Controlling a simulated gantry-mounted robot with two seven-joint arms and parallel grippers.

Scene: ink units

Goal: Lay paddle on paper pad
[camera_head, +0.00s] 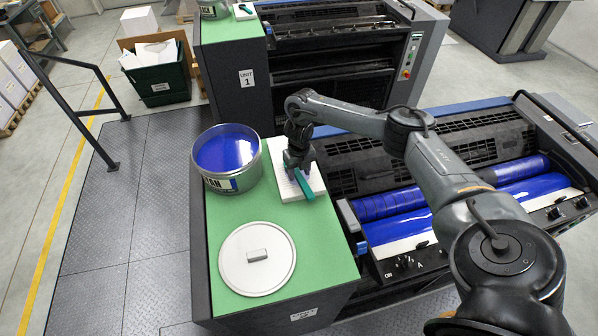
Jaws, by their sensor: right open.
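The paddle (305,187) shows as a teal-green handle on the white paper pad (317,181), on the green bench top. Its near end lies by the pad's front edge, and its far part is hidden under my gripper. My right gripper (298,167) points down over the pad, right at the paddle, with its jaws open. I cannot tell whether the fingers still touch the paddle. My left gripper is not in view.
An open tin of blue ink (228,150) stands left of the pad. A round pale lid (257,258) lies on the bench top (325,245) in front. The press (440,205) with blue rollers borders the bench on the right. Bare green surface lies between the pad and the lid.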

